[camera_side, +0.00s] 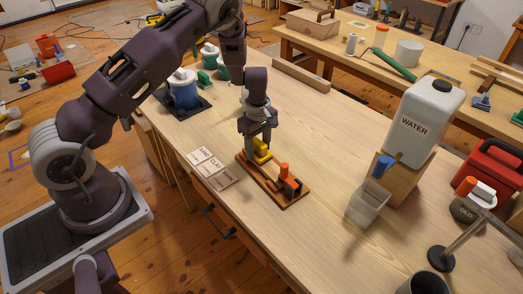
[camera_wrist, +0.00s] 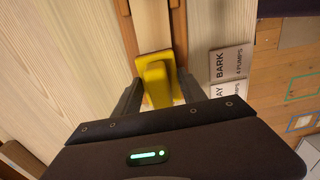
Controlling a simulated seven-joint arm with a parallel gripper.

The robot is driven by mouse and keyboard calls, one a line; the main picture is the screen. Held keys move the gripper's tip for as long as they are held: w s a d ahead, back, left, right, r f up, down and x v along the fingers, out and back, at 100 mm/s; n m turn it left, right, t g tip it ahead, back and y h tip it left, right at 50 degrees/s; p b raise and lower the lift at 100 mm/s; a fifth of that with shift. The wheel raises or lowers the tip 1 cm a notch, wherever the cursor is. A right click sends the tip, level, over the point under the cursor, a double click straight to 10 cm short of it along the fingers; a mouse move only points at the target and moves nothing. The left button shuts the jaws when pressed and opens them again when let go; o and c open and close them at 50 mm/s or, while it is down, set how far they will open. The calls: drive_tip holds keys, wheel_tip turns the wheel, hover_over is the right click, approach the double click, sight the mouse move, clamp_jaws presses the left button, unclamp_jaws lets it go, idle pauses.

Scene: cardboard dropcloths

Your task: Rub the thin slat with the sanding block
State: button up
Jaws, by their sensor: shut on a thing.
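The sanding block (camera_side: 262,154) is yellow and sits between the fingers of my gripper (camera_side: 260,140), which is shut on it. In the wrist view the yellow block (camera_wrist: 157,82) fills the gap between the two dark fingers (camera_wrist: 158,92). The thin slat (camera_wrist: 153,27) is pale wood and runs away from the block, flanked by reddish-brown edges. The slat lies on a reddish-brown board (camera_side: 293,203) on the table. The block is over or on the slat's near end in the wrist view; contact underneath is hidden.
An orange-topped clamp-like piece (camera_side: 284,170) stands on the board's front end. Label cards (camera_side: 213,169) lie left of it. A clear container (camera_side: 367,205) with a blue-handled tool and a water jug (camera_side: 425,122) on a wooden stand are to the right.

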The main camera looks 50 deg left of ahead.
drive_tip(key=shift+r, duration=3.05)
drive_tip(key=shift+r, duration=1.5)
